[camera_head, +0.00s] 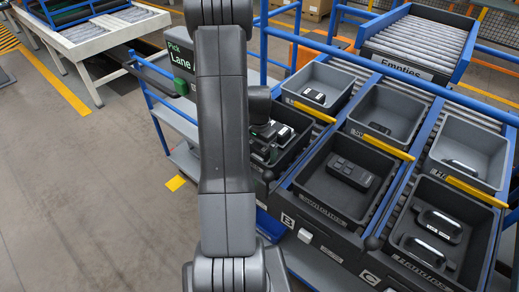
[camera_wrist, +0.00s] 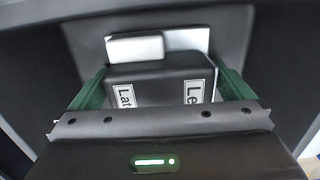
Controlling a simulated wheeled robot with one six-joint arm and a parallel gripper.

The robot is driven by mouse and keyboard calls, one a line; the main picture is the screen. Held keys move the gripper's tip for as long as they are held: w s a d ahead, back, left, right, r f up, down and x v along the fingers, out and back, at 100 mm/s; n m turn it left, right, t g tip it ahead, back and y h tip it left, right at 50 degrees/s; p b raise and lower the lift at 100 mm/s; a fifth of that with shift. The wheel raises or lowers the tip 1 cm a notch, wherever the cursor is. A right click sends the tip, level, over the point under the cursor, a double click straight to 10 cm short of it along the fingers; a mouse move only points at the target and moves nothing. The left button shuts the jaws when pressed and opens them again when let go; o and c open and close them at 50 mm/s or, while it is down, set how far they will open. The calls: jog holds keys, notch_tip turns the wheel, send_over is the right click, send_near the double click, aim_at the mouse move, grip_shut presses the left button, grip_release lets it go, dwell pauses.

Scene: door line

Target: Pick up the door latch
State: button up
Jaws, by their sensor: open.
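A dark block with white labels (camera_wrist: 160,86), its cut-off lettering reading "Lat" on the left and "Le" on the right, is in the middle of the wrist view. It appears to be the door latch. Two pale plates (camera_wrist: 160,46) show just behind it. My gripper (camera_wrist: 163,90) is open, with one green finger at each side of the block. Whether the fingers touch it I cannot tell. The block's lower part is hidden by my gripper body. In the head view my arm reaches down to the near left bin (camera_head: 291,150), which holds dark parts with silvery tops (camera_head: 283,132).
Grey walls of the bin (camera_wrist: 262,60) surround the block in the wrist view. Further bins stand alongside: one with a dark keypad-like part (camera_head: 350,174), one with dark handles (camera_head: 440,225). Yellow bars and blue rails edge the lanes. Open floor (camera_head: 100,190) lies to the left.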

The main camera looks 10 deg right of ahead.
jog(key=shift+c, duration=0.2)
jog(key=c, duration=0.9)
